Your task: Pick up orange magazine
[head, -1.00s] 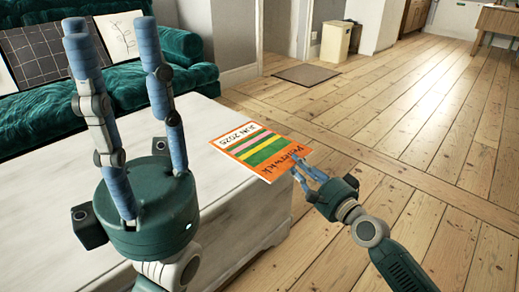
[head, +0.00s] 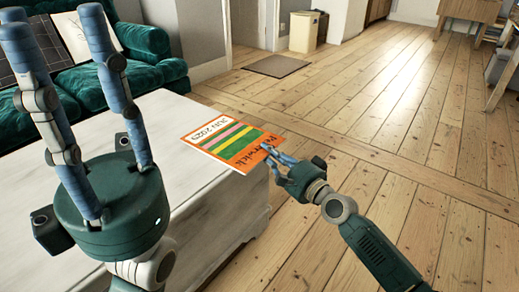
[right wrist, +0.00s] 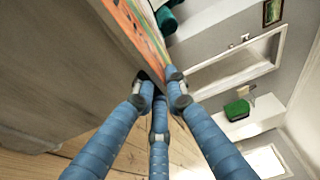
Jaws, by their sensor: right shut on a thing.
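The orange magazine (head: 229,143), with green, yellow and pink stripes and the text "JUN 2025", lies at the corner of the white table (head: 205,215). Its near right edge reaches the table's edge. My right gripper (head: 267,152) is shut on that edge of the magazine. In the right wrist view, the magazine (right wrist: 138,22) runs up from between the blue fingers of my right gripper (right wrist: 160,82). My left gripper (head: 55,14) is raised over the table at the left, with its fingers apart and nothing between them.
A green sofa (head: 150,42) with cushions stands behind the table. A doormat (head: 276,66) and a bin (head: 303,32) are at the back. The wooden floor (head: 400,120) to the right is clear.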

